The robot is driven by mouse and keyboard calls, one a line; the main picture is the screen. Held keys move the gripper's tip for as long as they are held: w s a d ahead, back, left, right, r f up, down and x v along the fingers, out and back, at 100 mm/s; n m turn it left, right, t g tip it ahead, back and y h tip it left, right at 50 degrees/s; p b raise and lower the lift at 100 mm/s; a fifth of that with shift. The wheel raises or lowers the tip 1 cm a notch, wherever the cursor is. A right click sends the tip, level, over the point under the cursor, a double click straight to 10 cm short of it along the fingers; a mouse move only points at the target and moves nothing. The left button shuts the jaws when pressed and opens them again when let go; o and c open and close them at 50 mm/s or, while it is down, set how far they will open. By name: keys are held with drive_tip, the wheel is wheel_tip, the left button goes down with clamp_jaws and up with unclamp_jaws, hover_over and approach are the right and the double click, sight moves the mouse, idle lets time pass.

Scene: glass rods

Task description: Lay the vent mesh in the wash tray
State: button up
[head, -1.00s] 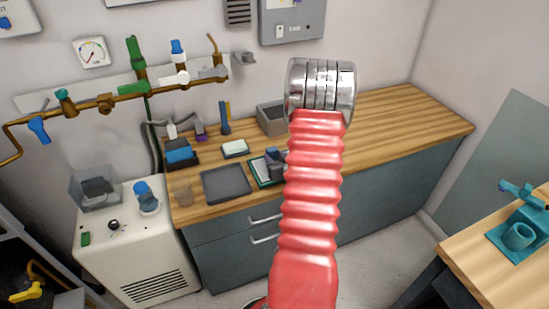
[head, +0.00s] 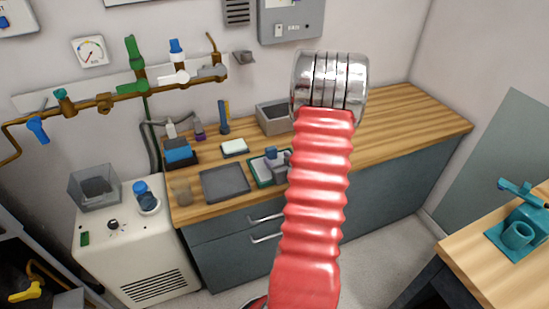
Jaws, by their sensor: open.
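A shallow dark grey tray (head: 225,184), which looks like the wash tray, lies flat near the front edge of the wooden bench. Its inside looks bare. I cannot pick out the vent mesh for certain in the head view. My red ribbed arm and its metal end stand in front of the bench and hide part of it. My gripper's jaws do not show in the head view.
A green-edged tray (head: 257,179) with a blue-grey thing (head: 275,160) is right of the grey tray, partly behind my arm. A grey bin (head: 272,121), a white-topped block (head: 234,147) and a beaker (head: 182,192) stand nearby. The bench's right part (head: 410,115) is clear.

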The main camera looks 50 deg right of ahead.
drive_tip(key=v, duration=0.8)
idle(0.6)
drive_tip(key=w+a+r+n+g+y, duration=0.15)
drive_tip(key=w+a+r, duration=0.25)
drive_tip(key=a+r, duration=0.4)
drive_tip(key=w+a+r+n+g, duration=0.2)
drive_tip(key=w+a+r, duration=0.35)
drive_tip(key=a, duration=0.45)
drive_tip(key=s+a+r+n+y, duration=0.1)
drive_tip(key=s+a, duration=0.3)
drive_tip(key=a, duration=0.4)
drive_tip(key=s+a+r+g+y, duration=0.1)
drive_tip(key=s+a+r+y, duration=0.1)
drive_tip(key=s+a, duration=0.3)
drive_tip(key=s+a+r+n+g+y, duration=0.1)
drive_tip(key=s+a+r, duration=0.3)
drive_tip(key=a, duration=0.9)
drive_tip(key=shift+s+n+y, duration=0.35)
drive_tip(key=shift+s+y, duration=0.05)
drive_tip(key=shift+y, duration=0.35)
